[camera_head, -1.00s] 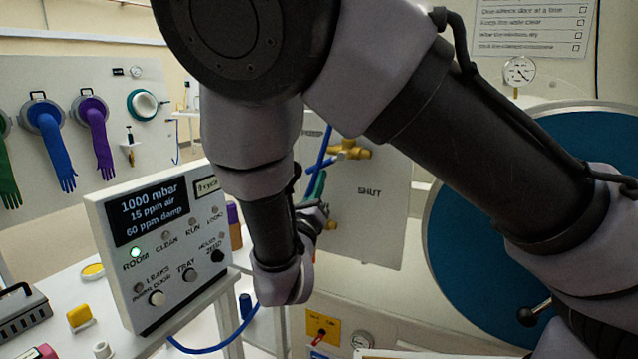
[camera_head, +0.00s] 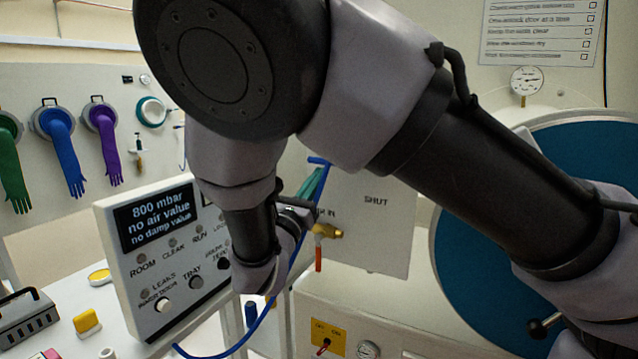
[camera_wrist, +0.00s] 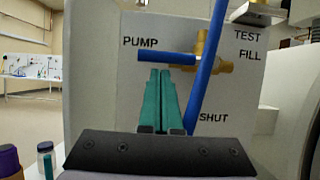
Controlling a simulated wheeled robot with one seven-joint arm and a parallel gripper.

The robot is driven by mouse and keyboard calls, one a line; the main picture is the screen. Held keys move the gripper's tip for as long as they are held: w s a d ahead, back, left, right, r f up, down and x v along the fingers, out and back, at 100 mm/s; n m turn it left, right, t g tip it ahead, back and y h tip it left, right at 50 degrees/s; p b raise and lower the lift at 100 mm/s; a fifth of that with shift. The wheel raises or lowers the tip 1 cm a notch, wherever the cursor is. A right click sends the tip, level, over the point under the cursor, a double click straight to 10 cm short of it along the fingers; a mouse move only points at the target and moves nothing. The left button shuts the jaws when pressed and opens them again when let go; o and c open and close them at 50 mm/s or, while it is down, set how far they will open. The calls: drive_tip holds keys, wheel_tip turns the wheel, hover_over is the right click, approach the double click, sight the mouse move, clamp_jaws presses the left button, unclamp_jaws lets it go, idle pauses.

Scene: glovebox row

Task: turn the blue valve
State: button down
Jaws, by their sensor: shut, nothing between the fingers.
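The blue valve is a brass body (camera_wrist: 212,50) with a blue lever (camera_wrist: 165,58) on a pale panel. In the wrist view the lever lies nearly level, its free end left under the PUMP label. A blue hose (camera_wrist: 203,95) runs down just right of my gripper and crosses in front of the brass body. My gripper (camera_wrist: 160,72) has teal fingers, shut and empty, their tips just below the lever; I cannot tell whether they touch it. In the head view the teal fingers (camera_head: 312,184) show beside my arm, which hides most of the valve.
A control box (camera_head: 160,265) reads 800 mbar, with no air or damp value. A red-handled brass valve (camera_head: 328,231) sits lower on the panel. A big blue round door (camera_head: 480,250) stands at right. Gloves (camera_head: 65,160) hang at left. Jars (camera_wrist: 10,160) stand at lower left in the wrist view.

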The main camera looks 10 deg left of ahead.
drive_tip(key=shift+r+m, duration=0.1)
drive_tip(key=shift+m, duration=0.2)
idle(0.4)
drive_tip(key=s+a+f, duration=0.3)
drive_tip(key=s+f, duration=0.4)
drive_tip(key=f, duration=0.1)
drive_tip(key=shift+s, duration=0.4)
drive_tip(key=shift+f, duration=0.1)
